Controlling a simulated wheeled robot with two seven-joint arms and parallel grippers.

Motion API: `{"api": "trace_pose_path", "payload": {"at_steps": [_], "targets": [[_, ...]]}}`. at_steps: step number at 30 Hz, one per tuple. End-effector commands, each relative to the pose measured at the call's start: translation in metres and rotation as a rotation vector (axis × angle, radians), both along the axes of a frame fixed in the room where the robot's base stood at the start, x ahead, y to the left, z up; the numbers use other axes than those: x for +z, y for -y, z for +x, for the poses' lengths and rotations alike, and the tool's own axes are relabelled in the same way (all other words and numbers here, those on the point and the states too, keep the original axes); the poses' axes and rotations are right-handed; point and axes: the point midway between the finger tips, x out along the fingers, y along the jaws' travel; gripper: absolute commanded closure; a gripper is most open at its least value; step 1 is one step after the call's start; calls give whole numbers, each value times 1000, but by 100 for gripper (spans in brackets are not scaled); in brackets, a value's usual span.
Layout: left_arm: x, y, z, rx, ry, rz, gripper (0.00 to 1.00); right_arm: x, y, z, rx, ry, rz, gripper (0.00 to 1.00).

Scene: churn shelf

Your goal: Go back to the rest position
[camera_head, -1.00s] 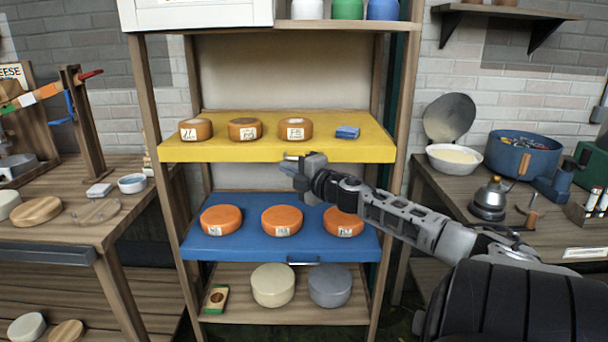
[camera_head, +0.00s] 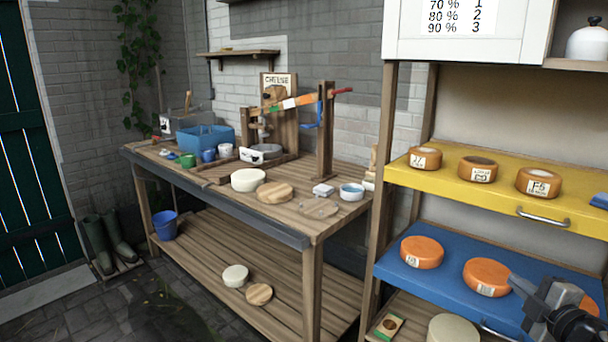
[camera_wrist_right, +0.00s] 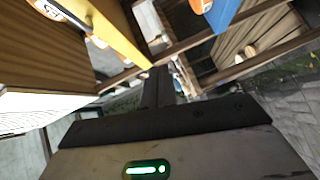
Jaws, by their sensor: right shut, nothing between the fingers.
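My right gripper (camera_head: 524,296) shows at the lower right of the head view, in front of the blue shelf (camera_head: 449,282). It is shut and empty. In the right wrist view the shut fingers (camera_wrist_right: 158,88) point away from the camera, with the yellow shelf (camera_wrist_right: 112,30) at the upper left. Orange cheeses (camera_head: 422,252) stand on the blue shelf, one of them partly behind my gripper. Browner cheeses (camera_head: 478,169) with labels stand on the yellow shelf (camera_head: 440,187) above. My left gripper is not in view.
A wooden workbench (camera_head: 300,222) with a cheese press (camera_head: 325,130), a blue crate (camera_head: 205,138) and small dishes stands left of the shelf rack. The floor in front of the bench is open.

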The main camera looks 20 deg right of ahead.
Motion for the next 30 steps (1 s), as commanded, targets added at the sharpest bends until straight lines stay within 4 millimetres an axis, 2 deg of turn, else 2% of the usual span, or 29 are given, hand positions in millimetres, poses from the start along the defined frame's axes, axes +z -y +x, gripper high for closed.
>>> {"api": "trace_pose_path", "payload": {"at_steps": [1,3,5,8,9,13,15,18,21,24,30], "targets": [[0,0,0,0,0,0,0,-34,-24,-11,-9,-34,103,100],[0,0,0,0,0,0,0,-74,-59,-26,-26,-80,238,100],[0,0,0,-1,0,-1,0,-104,-92,-40,-42,-122,357,100],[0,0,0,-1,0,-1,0,-145,-153,-63,-67,-194,560,100],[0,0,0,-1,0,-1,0,-157,-179,-72,-76,-224,641,100],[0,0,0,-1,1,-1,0,-183,-268,-101,-101,-318,907,100],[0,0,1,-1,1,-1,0,-187,-311,-113,-111,-364,1032,100],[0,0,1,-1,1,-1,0,-184,-360,-126,-117,-417,1179,100],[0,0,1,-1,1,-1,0,-179,-391,-134,-119,-452,1270,100],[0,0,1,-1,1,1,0,-176,-405,-137,-119,-470,1313,100],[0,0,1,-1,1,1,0,-175,-408,-138,-118,-473,1321,100]]}}
